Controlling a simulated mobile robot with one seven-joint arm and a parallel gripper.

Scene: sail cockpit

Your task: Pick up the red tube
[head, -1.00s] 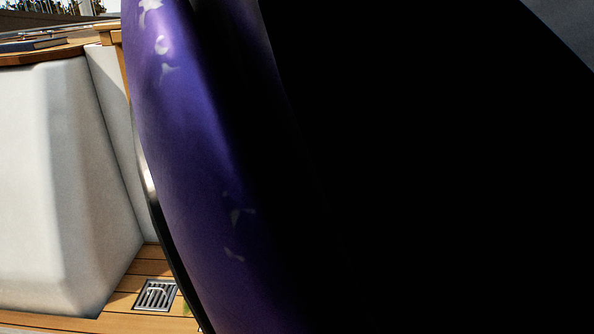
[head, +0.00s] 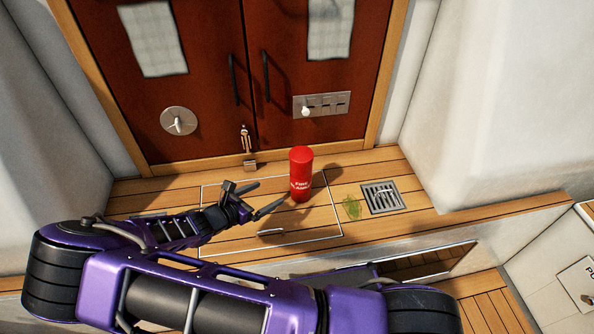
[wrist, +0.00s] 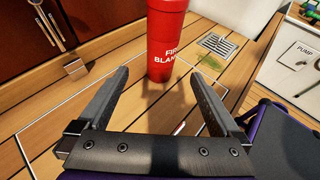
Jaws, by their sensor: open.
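The red tube (head: 301,174) stands upright on the wooden ledge in front of the dark red doors, with white "FIRE BLANKET" lettering partly readable. In the wrist view the red tube (wrist: 166,42) is just beyond my fingertips, its top cut off by the frame edge. My gripper (head: 264,198) is just left of the tube in the head view. Its two fingers are spread wide and empty; in the wrist view my gripper (wrist: 158,80) points toward the tube, which lies between the lines of the fingers.
A hatch outline with a pull handle (head: 271,232) is in the planks. White walls (head: 490,100) flank the ledge.

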